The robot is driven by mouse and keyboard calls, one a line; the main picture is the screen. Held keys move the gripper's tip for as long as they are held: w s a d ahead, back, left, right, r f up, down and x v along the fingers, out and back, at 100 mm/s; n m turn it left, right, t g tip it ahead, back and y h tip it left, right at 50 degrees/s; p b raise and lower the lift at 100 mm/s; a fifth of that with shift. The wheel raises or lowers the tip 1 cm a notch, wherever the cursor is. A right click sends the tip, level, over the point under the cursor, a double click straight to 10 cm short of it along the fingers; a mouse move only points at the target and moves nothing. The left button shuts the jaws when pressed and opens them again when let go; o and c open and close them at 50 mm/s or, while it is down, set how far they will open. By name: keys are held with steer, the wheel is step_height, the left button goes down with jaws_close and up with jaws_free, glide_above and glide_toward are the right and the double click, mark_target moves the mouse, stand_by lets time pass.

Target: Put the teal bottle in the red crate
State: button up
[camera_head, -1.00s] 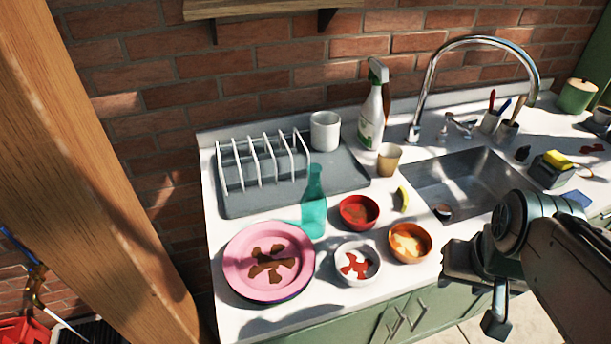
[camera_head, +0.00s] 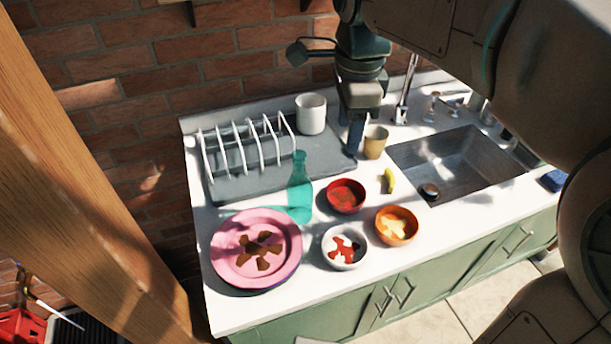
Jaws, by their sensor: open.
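The teal bottle (camera_head: 299,188) is see-through and stands upright on the white counter, between the dish rack and the pink plate. The red crate (camera_head: 20,326) is at the bottom left corner, low down past the wooden post, and is cut off by the picture edge. My gripper (camera_head: 355,150) points down above the back of the counter, to the right of the bottle and near the tan cup. It is open and apart from the bottle. Its fingers are seen nearly edge-on.
A pink plate (camera_head: 254,250), a white bowl (camera_head: 345,262), a red bowl (camera_head: 346,209) and an orange bowl (camera_head: 410,238) crowd the bottle's front and right. A dish rack (camera_head: 222,188) with a white mug (camera_head: 311,122) is behind. A wooden post (camera_head: 90,200) stands between counter and crate.

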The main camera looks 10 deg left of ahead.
mark_target(299, 154)
steer(key=w+a+r+m, duration=0.1)
steer(key=a+r+m, duration=0.2)
steer(key=a+m, duration=0.45)
steer(key=shift+n+g, duration=0.4)
steer(key=shift+n, duration=0.35)
steer(key=f, duration=0.2)
steer(key=a+f, duration=0.1)
steer(key=f, duration=0.2)
steer(key=a+f, duration=0.1)
steer(key=f, duration=0.2)
steer(key=shift+w+f, duration=0.1)
steer(key=shift+w+d+f+p, duration=0.1)
steer(key=shift+d+f+p, duration=0.1)
steer(key=shift+f, duration=1.15)
steer(key=shift+d+f+p, duration=0.1)
steer(key=shift+f+p, duration=0.1)
steer(key=shift+f, duration=1.1)
jaws_close()
